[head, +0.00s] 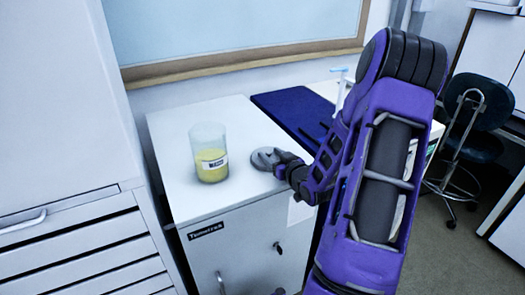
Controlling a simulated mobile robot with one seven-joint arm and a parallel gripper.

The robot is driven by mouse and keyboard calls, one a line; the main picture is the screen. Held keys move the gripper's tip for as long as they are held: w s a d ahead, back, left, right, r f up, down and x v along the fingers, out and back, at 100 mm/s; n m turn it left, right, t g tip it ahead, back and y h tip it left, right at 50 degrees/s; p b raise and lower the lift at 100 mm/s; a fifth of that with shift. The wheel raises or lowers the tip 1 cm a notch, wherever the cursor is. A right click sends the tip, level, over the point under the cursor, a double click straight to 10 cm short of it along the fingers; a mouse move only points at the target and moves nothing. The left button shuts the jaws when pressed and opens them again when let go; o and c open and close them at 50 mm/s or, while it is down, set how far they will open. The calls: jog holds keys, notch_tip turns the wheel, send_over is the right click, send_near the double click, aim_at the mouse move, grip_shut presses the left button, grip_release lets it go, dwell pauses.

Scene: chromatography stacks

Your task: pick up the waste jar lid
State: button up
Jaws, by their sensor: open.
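A round grey lid (264,158) lies flat on the white cabinet top, to the right of a clear jar. The jar (210,152) stands upright with yellow liquid in its lower part and a small label. My gripper (282,165) is at the right edge of the lid, open, with its dark fingers close to it. The fingertips are small here, and I cannot tell whether they touch the lid. My purple arm comes in from the lower right and hides part of the surface behind it.
The white cabinet top (184,185) has free room around the jar. A dark blue mat (290,112) lies behind the gripper. A wood-framed board (240,62) is on the wall behind. Drawers (85,245) stand at left, and a dark chair (475,125) at right.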

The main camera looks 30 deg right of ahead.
jog(key=shift+w, duration=0.2)
jog(key=shift+s, duration=0.1)
jog(key=shift+c, duration=0.4)
grip_shut()
jog(key=shift+r, duration=0.1)
